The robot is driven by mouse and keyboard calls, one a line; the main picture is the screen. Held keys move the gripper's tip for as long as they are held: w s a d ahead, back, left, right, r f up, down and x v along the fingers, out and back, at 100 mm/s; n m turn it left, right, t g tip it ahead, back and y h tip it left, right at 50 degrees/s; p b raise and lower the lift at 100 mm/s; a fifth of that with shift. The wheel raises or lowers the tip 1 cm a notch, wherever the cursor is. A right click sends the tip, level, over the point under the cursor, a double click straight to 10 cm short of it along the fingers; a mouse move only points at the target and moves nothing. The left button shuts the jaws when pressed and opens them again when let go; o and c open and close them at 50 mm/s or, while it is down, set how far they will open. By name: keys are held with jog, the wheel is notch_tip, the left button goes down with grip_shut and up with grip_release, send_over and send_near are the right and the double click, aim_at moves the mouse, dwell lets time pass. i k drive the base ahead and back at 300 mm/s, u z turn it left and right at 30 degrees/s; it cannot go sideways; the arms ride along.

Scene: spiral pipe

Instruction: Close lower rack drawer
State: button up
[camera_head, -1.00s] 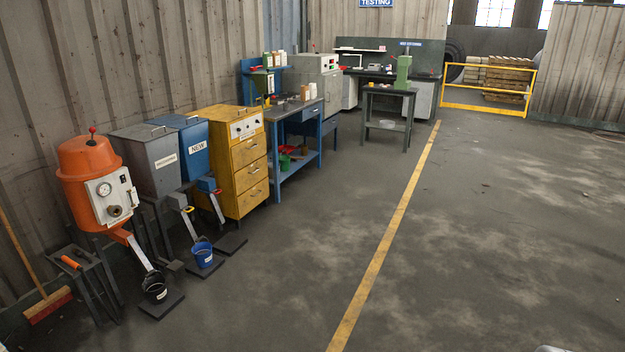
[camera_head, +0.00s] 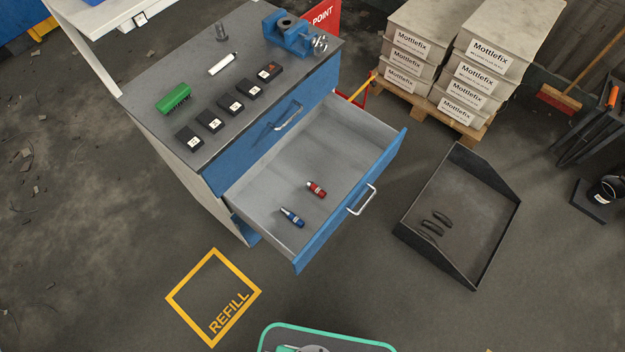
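A workbench with a grey top (camera_head: 205,90) and blue drawer fronts stands in the upper middle of the head view. Its lower drawer (camera_head: 262,180) is pulled far out, with a blue front and a silver handle (camera_head: 362,200). The drawer above it (camera_head: 262,135) is shut, with its own silver handle (camera_head: 288,116). A red bottle-like item (camera_head: 316,189) and a blue one (camera_head: 292,217) lie in the open drawer. My gripper does not show in the head view.
A black open tray (camera_head: 460,215) with several dark pieces lies on the floor right of the drawer. Stacked Mottlefix boxes (camera_head: 475,75) stand on a pallet behind. A yellow REFILL square (camera_head: 182,313) marks clear floor in front.

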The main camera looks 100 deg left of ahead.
aim_at(341, 147)
jog(key=u, duration=2.95)
jog(key=k, duration=1)
jog(key=u, duration=1.05)
jog(key=i, duration=1.65)
jog(key=z, duration=0.8)
